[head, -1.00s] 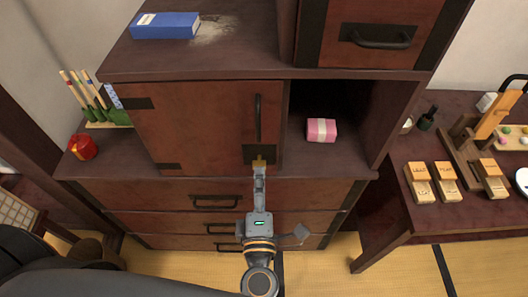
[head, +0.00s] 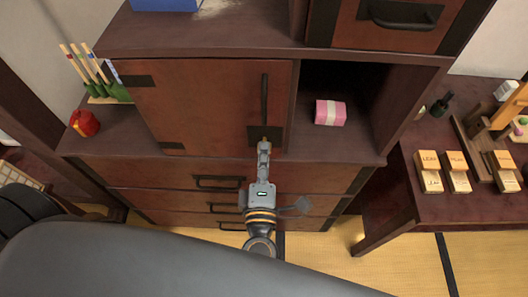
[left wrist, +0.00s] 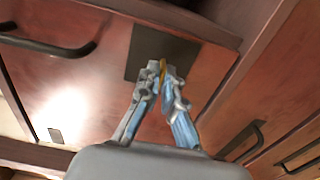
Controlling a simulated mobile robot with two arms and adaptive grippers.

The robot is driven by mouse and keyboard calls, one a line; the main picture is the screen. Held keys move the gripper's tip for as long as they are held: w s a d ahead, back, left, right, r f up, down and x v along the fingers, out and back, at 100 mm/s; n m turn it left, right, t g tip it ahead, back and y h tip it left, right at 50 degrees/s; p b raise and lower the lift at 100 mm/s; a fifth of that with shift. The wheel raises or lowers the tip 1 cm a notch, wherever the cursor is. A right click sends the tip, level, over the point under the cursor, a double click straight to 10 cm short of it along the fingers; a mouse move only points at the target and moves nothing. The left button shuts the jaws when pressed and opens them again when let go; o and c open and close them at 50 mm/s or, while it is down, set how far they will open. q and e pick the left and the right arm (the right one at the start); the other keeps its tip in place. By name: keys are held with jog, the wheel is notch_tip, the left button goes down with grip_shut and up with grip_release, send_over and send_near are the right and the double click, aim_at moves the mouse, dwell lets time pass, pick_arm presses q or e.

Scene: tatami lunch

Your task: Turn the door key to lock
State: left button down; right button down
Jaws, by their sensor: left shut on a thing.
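The cabinet door (head: 205,105) is a reddish-brown panel with a long dark upright handle (head: 264,98). A dark lock plate (head: 279,134) sits at its lower right corner, and it also shows in the left wrist view (left wrist: 143,50). A brass key (left wrist: 163,68) stands at the plate, between my fingertips. My left gripper (head: 265,144) is shut on the key, and its two fingers (left wrist: 161,76) pinch it from both sides in the left wrist view. The fingers hide most of the key. My right gripper is not in view.
A pink packet (head: 330,112) lies in the open compartment right of the door. A red pot (head: 84,123) stands at the left. Drawers (head: 216,182) sit below. A side table (head: 450,207) with wooden blocks is at the right.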

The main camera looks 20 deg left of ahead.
pick_arm(q)
jog(key=shift+n, duration=0.3)
jog(key=shift+n+b, duration=3.65)
jog(key=shift+n, duration=4.25)
jog(key=c, duration=1.5)
grip_release()
